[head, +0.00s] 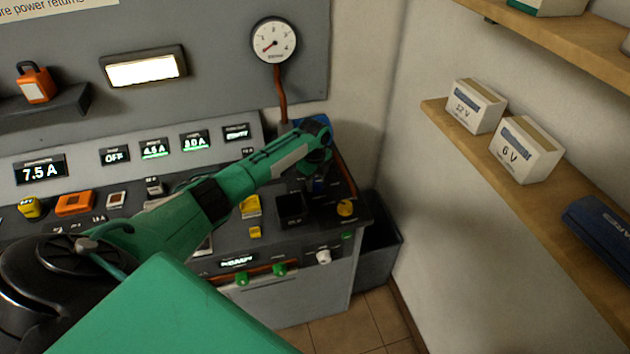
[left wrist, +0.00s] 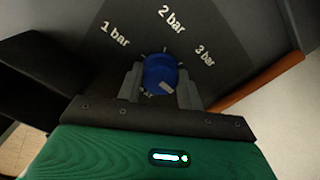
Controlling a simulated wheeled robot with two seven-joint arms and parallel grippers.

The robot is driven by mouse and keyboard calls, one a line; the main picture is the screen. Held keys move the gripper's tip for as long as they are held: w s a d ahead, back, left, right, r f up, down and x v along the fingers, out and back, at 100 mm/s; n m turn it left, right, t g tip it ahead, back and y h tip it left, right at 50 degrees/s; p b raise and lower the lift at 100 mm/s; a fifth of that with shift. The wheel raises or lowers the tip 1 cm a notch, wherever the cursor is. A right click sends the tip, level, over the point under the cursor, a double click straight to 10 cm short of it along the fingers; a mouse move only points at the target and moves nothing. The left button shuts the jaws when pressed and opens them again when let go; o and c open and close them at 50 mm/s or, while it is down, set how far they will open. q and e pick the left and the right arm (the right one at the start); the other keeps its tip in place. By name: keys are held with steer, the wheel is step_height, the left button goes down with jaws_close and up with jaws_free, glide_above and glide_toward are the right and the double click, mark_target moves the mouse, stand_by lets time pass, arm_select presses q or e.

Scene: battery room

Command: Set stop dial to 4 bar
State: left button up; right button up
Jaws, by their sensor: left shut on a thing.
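The blue stop dial (left wrist: 160,72) sits between the two grey fingers of my left gripper (left wrist: 161,84) in the left wrist view. The gripper is shut on it. The panel around the dial carries the labels 1 bar, 2 bar and 3 bar; no 4 bar label is readable. A pale mark shows on the dial, but I cannot tell which label it points to. In the head view my left gripper (head: 318,160) reaches down at the right end of the console and mostly hides the dial. My right gripper is not in view.
A round pressure gauge (head: 274,40) hangs on the back panel, its red needle pointing lower left. The console (head: 290,255) carries several displays, knobs and buttons. A shelf (head: 545,210) with boxes runs along the right wall. A dark bin (head: 378,245) stands beside the console.

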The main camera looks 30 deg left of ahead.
mark_target(315, 183)
arm_select(q)
steer(key=o, duration=1)
steer(key=shift+d, duration=0.1)
step_height(315, 183, up, 14)
steer(key=b, duration=0.3)
steer(key=shift+s, duration=0.15)
steer(key=shift+f, duration=0.1)
